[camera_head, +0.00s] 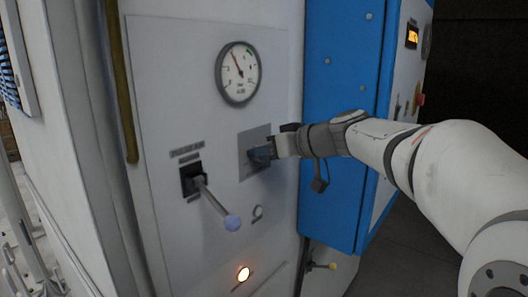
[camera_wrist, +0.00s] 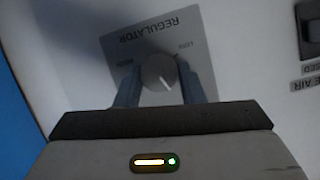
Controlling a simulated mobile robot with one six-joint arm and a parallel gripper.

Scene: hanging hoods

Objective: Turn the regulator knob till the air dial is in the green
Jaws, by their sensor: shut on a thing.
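The air dial (camera_head: 238,73) is a round white gauge with a dark rim, high on the pale panel. Its needle points up and slightly left; a small green mark shows at the upper right of the face, apart from the needle. My gripper (camera_head: 268,152) is at the grey regulator plate (camera_head: 245,166) below the dial. In the wrist view the plate reads "REGULATOR", upside down. The round grey regulator knob (camera_wrist: 158,72) sits between my two blue-grey fingers (camera_wrist: 158,86), which are shut on it. In the head view the fingers mostly hide the knob.
A blue cabinet (camera_head: 335,60) stands right of the panel, behind my arm.

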